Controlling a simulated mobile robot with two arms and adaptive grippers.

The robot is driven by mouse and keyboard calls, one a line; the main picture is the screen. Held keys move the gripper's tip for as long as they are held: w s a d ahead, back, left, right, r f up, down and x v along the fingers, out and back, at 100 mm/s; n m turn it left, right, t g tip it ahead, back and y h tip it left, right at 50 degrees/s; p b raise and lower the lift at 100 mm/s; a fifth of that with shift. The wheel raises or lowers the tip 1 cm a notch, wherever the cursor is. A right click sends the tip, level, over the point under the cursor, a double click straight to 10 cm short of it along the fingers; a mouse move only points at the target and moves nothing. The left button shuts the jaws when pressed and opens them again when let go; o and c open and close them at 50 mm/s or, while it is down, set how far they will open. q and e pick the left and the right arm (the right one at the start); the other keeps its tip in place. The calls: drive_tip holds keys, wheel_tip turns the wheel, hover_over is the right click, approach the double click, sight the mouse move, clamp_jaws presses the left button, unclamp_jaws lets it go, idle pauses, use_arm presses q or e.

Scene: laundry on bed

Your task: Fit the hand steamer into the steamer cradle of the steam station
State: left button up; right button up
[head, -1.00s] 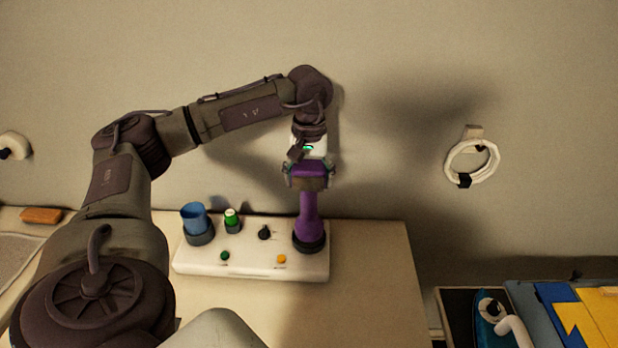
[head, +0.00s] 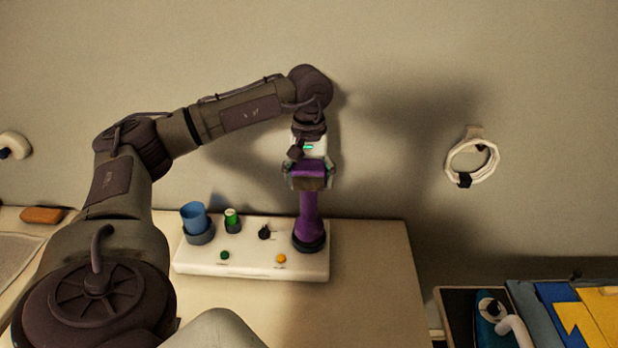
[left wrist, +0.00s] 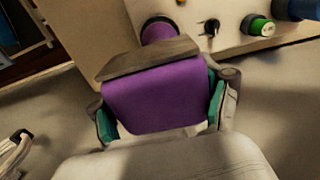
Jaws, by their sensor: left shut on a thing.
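The purple hand steamer (head: 308,212) stands upright at the right end of the white steam station (head: 250,264). Its lower end is in the dark round steamer cradle (head: 309,243); whether it is fully seated I cannot tell. My left gripper (head: 310,178) is shut on the steamer's wide top from above. In the left wrist view the steamer's purple head (left wrist: 155,98) sits between the green finger pads, and its narrower body runs toward the cradle. My right gripper is not in view.
On the station are a blue cup (head: 194,217), a green-topped bottle (head: 232,217), a black knob (head: 265,232) and green and orange buttons. A white ring (head: 471,163) hangs on the wall. An iron (head: 492,312) and folded cloth (head: 585,312) lie at lower right.

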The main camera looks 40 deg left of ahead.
use_arm(q)
drive_tip(key=shift+f+b, duration=1.25)
drive_tip(key=shift+f, duration=0.4)
drive_tip(key=o, duration=1.8)
drive_tip(key=shift+c, duration=0.2)
wheel_tip(320, 180, up, 12)
drive_tip(key=shift+r, duration=0.1)
drive_tip(key=shift+s+d, duration=0.1)
